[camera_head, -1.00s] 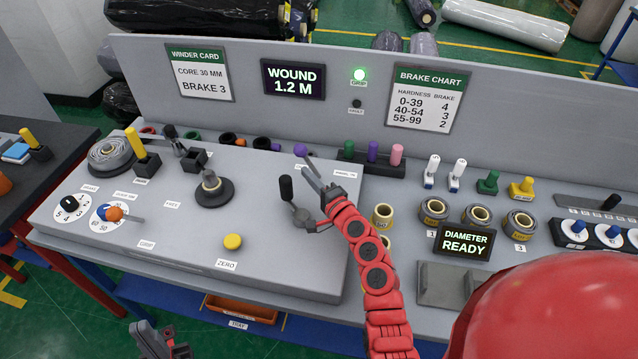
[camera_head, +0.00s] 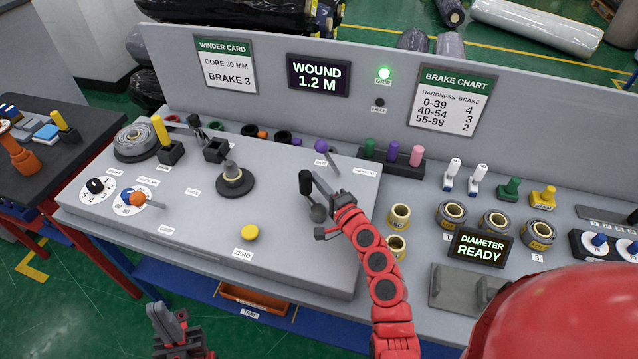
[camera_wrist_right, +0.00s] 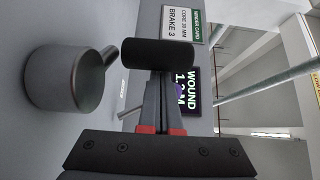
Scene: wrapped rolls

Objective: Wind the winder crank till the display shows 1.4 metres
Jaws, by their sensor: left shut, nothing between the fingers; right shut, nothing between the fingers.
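The winder crank has a black upright handle (camera_head: 305,182) and a grey round hub (camera_wrist_right: 68,78), on the right part of the grey winder panel (camera_head: 200,225). The wound display (camera_head: 318,76) reads 1.2 M. My right gripper (camera_head: 319,184) is shut and empty, with its fingers at the handle's side. In the right wrist view the handle (camera_wrist_right: 160,54) lies across the ends of the fingers and hides their tips; I cannot tell whether they touch. My left gripper (camera_head: 168,325) is shut and empty, low in front of the bench.
A purple-knobbed lever (camera_head: 321,146) stands just behind the crank. A yellow zero button (camera_head: 250,232) and a spindle (camera_head: 233,178) lie to its left. Brass cores (camera_head: 398,216) stand right of my right arm. The grip lamp (camera_head: 384,73) glows green.

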